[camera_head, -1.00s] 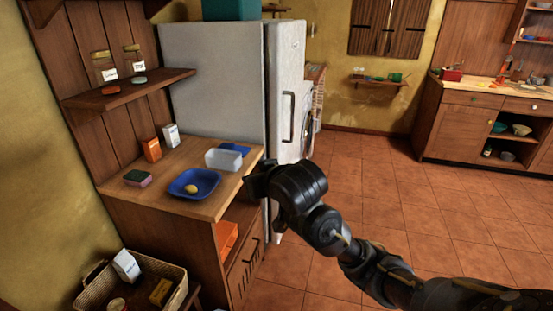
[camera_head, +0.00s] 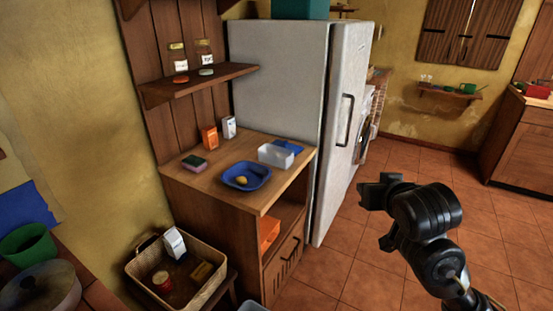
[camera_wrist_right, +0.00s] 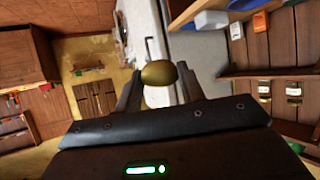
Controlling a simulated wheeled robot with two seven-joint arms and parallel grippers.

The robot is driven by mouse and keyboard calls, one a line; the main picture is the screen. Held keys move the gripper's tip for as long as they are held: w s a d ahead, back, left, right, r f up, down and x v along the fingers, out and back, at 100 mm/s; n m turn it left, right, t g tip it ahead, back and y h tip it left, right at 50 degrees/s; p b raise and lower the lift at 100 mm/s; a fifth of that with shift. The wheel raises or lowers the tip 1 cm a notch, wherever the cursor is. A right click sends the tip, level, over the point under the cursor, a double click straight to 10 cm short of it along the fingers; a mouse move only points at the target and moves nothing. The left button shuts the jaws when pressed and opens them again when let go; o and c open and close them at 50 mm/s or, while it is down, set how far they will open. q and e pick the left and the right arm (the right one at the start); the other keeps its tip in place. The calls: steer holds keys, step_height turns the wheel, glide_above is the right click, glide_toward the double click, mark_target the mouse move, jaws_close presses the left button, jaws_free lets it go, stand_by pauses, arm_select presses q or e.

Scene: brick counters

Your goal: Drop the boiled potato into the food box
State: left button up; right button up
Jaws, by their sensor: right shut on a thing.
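My right gripper (camera_wrist_right: 158,92) is shut on a yellow-brown boiled potato (camera_wrist_right: 158,73), which shows between its fingers in the right wrist view. In the head view my right gripper (camera_head: 375,192) is over the floor, right of the counter and apart from it; the held potato cannot be made out there. The food box (camera_head: 276,154), a pale open container, stands on the wooden counter near the fridge. A blue lid-like piece (camera_head: 289,146) lies behind it. A blue plate (camera_head: 262,180) in front holds another small yellow potato-like item (camera_head: 241,180). My left gripper is not in view.
The fridge (camera_head: 276,75) stands behind the counter (camera_head: 212,178). A sponge (camera_head: 194,163) and two cartons stand left on the counter, under a shelf (camera_head: 205,84) with jars. A wicker basket (camera_head: 140,271) is below. The tiled floor (camera_head: 365,265) around my right arm is clear.

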stand_by(0.3)
step_height(320, 180, down, 7)
steer(key=s, duration=0.2)
